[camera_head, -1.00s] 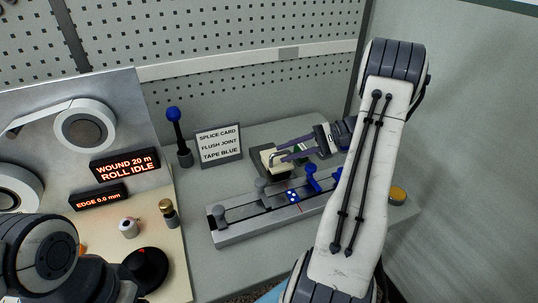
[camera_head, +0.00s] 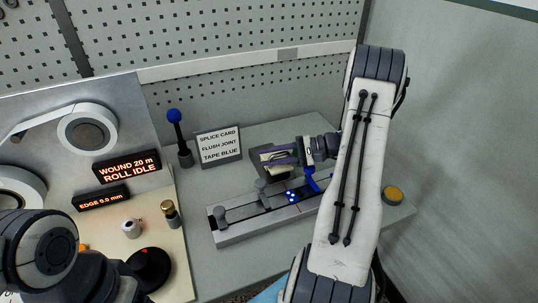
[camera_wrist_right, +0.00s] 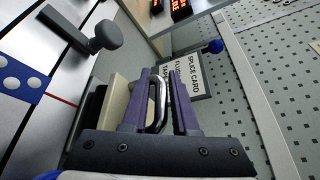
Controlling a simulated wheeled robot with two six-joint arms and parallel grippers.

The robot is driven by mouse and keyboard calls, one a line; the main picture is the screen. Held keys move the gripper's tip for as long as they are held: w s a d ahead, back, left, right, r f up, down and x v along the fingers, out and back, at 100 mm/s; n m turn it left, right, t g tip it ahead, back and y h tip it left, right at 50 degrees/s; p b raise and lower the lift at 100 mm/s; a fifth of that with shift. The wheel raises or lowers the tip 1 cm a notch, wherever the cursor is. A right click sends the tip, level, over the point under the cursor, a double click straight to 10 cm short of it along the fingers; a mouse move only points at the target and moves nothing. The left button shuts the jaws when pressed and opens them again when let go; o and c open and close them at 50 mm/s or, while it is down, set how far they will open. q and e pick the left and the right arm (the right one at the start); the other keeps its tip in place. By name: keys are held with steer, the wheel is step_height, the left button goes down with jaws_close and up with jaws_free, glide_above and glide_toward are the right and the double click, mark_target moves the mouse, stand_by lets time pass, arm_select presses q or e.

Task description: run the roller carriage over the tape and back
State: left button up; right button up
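The roller carriage, a pale cream block (camera_wrist_right: 112,102) with a chrome loop handle (camera_wrist_right: 157,98), sits on a dark base behind the splicing track (camera_head: 238,228). My right gripper (camera_head: 279,155) is over it, its purple fingers on either side of the loop. The blue tape with white dots (camera_head: 292,196) lies on the track beside a red line, and shows in the wrist view too (camera_wrist_right: 14,80). The left arm is at lower left; its gripper is out of view.
A blue lever (camera_head: 312,181) stands close below my right gripper. Grey clamp knobs (camera_head: 261,184) rise from the track. A splice card sign (camera_head: 219,146) and a blue-topped post (camera_head: 175,118) stand behind left. A yellow button (camera_head: 393,194) is right of my arm.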

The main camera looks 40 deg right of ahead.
jaws_close()
stand_by(1.5)
